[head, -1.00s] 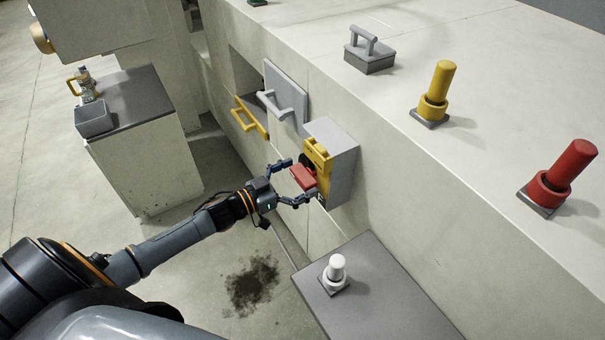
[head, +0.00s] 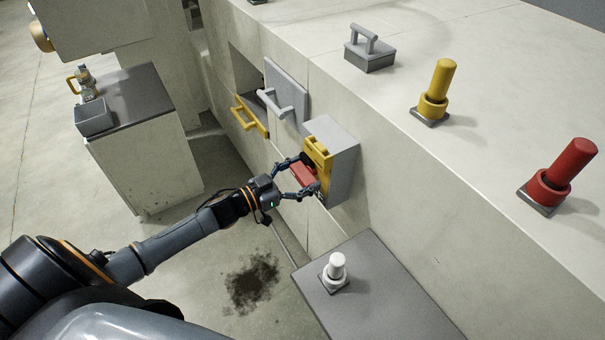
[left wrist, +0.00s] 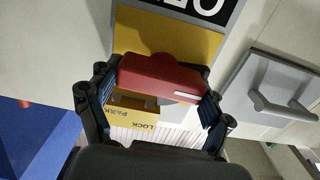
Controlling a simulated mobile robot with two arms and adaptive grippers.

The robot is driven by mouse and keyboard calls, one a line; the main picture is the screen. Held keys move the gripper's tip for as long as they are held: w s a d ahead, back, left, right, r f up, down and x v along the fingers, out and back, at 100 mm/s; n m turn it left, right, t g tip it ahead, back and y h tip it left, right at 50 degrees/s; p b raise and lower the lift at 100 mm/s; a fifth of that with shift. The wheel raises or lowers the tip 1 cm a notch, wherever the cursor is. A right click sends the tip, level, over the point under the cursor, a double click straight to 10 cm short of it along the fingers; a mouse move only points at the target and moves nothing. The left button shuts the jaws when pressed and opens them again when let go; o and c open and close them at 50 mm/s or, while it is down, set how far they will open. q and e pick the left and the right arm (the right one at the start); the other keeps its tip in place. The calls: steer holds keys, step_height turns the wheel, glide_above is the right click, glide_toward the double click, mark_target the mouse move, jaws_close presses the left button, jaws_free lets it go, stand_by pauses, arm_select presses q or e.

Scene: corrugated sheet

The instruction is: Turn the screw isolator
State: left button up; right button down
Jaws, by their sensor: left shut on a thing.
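The screw isolator is a grey box (head: 345,172) on the front of the long pale block, with a yellow plate (head: 317,153) and a red bar handle (head: 302,174). My left gripper (head: 307,176) is at this handle with a finger at each end, shut on it. In the left wrist view, the red handle (left wrist: 160,77) lies across between the two dark finger pads, slightly tilted, over the yellow plate (left wrist: 165,42). A yellow flap with the words LOCK and PARK (left wrist: 133,112) shows below it. My right gripper is not in view.
A grey panel with a handle (head: 287,95) and a yellow-handled drawer (head: 252,115) are left of the box. A grey ledge with a white knob (head: 336,268) stands below right. Yellow (head: 437,90) and red (head: 562,175) posts stand on the block top.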

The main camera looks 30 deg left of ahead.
arm_select(q)
steer(key=shift+m, duration=0.9)
steer(key=m, duration=0.2)
steer(key=shift+d+m+b, duration=0.1)
steer(key=shift+m+b, duration=0.2)
steer(key=m, duration=0.2)
steer(key=m+b, duration=0.1)
steer(key=m, duration=0.1)
steer(key=shift+s+d+f+m, duration=0.1)
steer(key=shift+f+m, duration=0.05)
steer(key=shift+m, duration=0.15)
steer(key=m+b, duration=0.1)
steer(key=m, duration=0.3)
steer(key=shift+f+b, duration=0.15)
steer(key=shift+b, duration=0.25)
steer(key=shift+d+m+b, duration=0.1)
steer(key=shift+m+b, duration=0.65)
steer(key=shift+m, duration=1.25)
steer(key=o, duration=1.1)
